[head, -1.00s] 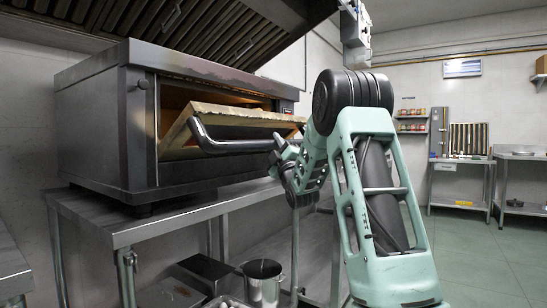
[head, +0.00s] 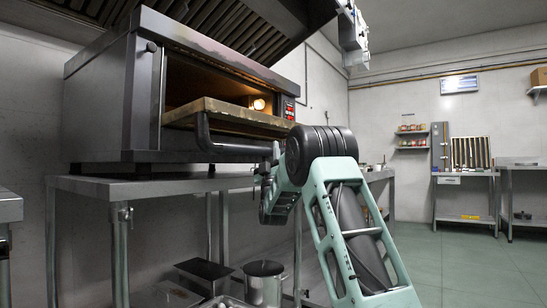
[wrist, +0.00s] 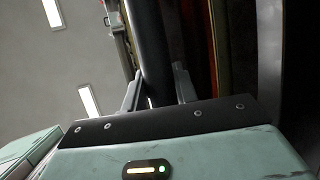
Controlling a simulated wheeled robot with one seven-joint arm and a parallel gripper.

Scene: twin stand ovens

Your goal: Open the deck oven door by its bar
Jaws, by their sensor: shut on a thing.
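The deck oven (head: 115,95) stands on a steel stand. Its door (head: 232,112) is hinged down to nearly level, with the lit chamber open behind it. The dark bar (head: 235,148) runs along the door's front edge. In the wrist view the bar (wrist: 152,50) passes between the two fingers of my gripper (wrist: 157,88), which is shut on it. In the head view my gripper (head: 268,165) is at the bar's right end, partly hidden by my arm.
The steel stand (head: 150,186) is under the oven, with a pot (head: 264,283) on its low shelf. A slatted hood (head: 215,45) hangs above. Steel tables (head: 465,180) stand at the far right. The floor (head: 450,265) at right is clear.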

